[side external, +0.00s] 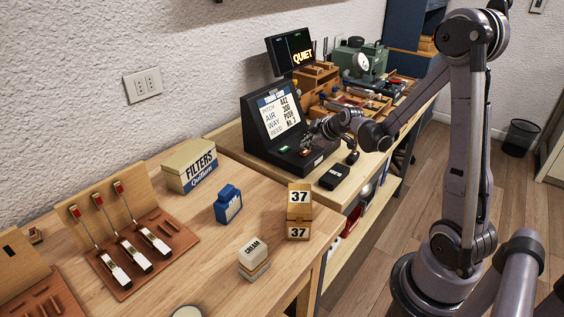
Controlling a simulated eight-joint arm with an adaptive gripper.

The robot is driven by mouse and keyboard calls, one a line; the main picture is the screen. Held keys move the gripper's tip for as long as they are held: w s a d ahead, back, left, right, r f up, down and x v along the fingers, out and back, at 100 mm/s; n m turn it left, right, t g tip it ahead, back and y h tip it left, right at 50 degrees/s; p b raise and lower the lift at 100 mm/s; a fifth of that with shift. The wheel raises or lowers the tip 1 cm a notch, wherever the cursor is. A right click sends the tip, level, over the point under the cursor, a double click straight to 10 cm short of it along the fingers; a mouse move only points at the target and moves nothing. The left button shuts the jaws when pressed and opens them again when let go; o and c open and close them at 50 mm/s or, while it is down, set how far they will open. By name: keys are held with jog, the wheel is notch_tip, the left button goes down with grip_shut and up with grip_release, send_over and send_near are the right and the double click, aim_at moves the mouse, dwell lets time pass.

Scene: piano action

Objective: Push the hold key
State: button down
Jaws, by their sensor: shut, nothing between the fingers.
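A black tuning device (262,122) stands on the wooden bench, with a lit screen (277,115) listing pitch, air, way and reed. Its low black base (293,160) reaches forward and carries small lights or keys. The hold key cannot be picked out by its label at this size. My gripper (308,146) is shut and empty, low over the right part of this base. Its fingers are small and dark against the base, so I cannot tell whether they touch a key.
A small black box (335,176) lies right of the device.

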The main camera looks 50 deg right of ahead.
aim_at(306, 154)
jog(key=shift+r, duration=2.95)
jog(key=shift+s+a+r, duration=0.1)
jog(key=shift+a+r, duration=0.05)
jog(key=shift+a, duration=0.25)
jog(key=s+a+m+y, duration=0.1)
jog(key=s+a, duration=0.4)
jog(key=a, duration=0.2)
jog(key=s+a+r+m+g+y, duration=0.1)
jog(key=s+a+m, duration=0.1)
jog(key=s+a, duration=0.3)
jog(key=s+a+r+m, duration=0.1)
jog(key=s+a, duration=0.4)
jog(key=a, duration=0.5)
jog(key=shift+a+m+g+y, duration=0.3)
jog(key=shift+m+y, duration=0.1)
jog(key=shift+m, duration=0.2)
jog(key=shift+s+a+f, duration=0.1)
jog(key=shift+s+a, duration=0.1)
jog(key=shift+s, duration=0.2)
